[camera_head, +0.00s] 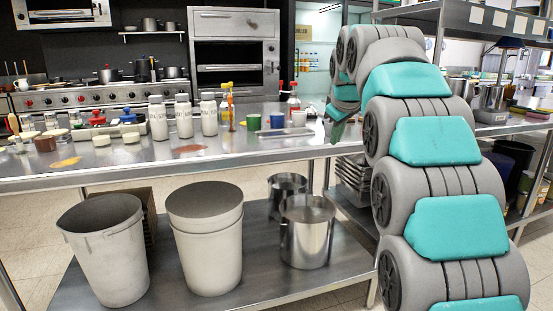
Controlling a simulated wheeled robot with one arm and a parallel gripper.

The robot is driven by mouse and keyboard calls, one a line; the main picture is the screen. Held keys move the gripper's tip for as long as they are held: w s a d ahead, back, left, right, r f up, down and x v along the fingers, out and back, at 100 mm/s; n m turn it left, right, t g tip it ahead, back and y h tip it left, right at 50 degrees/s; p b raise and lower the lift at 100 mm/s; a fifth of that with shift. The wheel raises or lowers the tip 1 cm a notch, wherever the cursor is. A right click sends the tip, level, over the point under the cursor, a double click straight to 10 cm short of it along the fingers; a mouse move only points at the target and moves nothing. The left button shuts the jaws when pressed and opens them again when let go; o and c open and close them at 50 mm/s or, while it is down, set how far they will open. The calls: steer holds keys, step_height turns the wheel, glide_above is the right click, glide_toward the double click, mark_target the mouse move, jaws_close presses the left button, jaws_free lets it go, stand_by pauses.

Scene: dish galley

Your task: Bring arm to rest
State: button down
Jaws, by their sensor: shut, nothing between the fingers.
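My arm, with its grey and teal segments, rises on the right side of the head view and bends over at the top. Its far end comes down beyond the bend, over the right part of the steel worktable (250,146). My gripper (338,122) shows there only small and partly hidden behind my own arm links. It is shut, and I see nothing held in it.
Two bins (107,250) and steel pots (307,232) sit on the lower shelf. A steel shelf unit (480,20) is close on the right.

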steer(key=s+f+m+g, duration=0.2)
steer(key=s+f, duration=0.8)
steer(key=s, duration=0.6)
steer(key=s+f+m+g, duration=0.3)
steer(key=s+f, duration=0.7)
steer(key=s, duration=0.7)
steer(key=s+f+m+g, duration=0.2)
steer(key=s+f+g, duration=0.2)
steer(key=s+f, duration=0.7)
steer(key=s, duration=0.6)
steer(key=shift+f, duration=0.1)
